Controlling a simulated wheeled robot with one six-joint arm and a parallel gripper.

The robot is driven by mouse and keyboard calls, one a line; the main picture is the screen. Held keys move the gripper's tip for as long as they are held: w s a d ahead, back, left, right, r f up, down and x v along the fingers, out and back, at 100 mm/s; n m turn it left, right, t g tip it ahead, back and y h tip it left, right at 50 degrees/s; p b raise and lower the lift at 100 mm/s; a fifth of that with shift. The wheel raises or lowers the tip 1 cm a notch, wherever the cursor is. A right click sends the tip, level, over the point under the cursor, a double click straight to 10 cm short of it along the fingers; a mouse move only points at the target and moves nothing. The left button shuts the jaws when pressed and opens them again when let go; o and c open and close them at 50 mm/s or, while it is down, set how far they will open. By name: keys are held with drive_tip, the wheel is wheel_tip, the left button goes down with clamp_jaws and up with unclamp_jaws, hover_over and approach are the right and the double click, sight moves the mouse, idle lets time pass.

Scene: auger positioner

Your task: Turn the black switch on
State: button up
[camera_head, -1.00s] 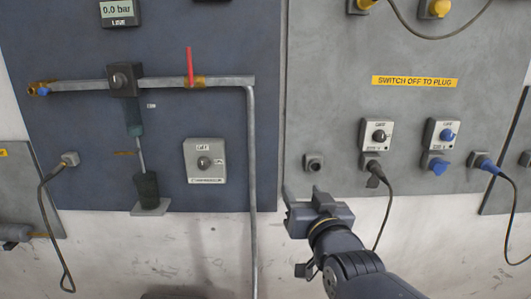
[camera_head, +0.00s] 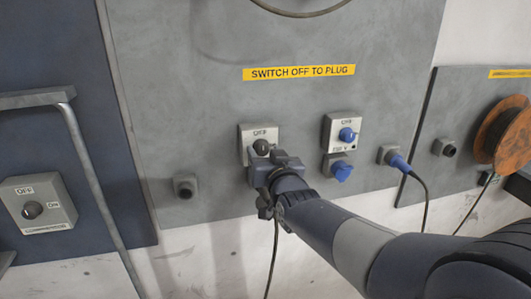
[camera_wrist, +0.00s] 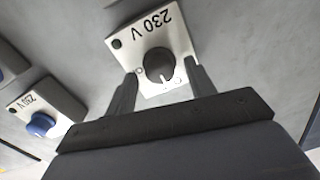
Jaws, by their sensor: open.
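The black switch (camera_head: 261,147) is a round knob on a pale plate (camera_head: 244,138) on the grey panel. In the wrist view the black knob (camera_wrist: 158,64) sits on its plate marked 230 V, with a light mark on the knob's side toward me. My gripper (camera_head: 266,160) is at the lower edge of this plate in the head view and hides its lower part. In the wrist view my gripper (camera_wrist: 163,78) is open, one finger on each side of the knob. I cannot tell whether either finger touches it.
A similar switch with a blue knob (camera_head: 347,135) is to the right, with a blue socket (camera_head: 341,171) below it. A blue plug (camera_head: 398,161) with a cable is farther right. A compressor switch (camera_head: 33,210) is at left. A cable hangs below my gripper.

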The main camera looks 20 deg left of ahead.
drive_tip(key=c, duration=1)
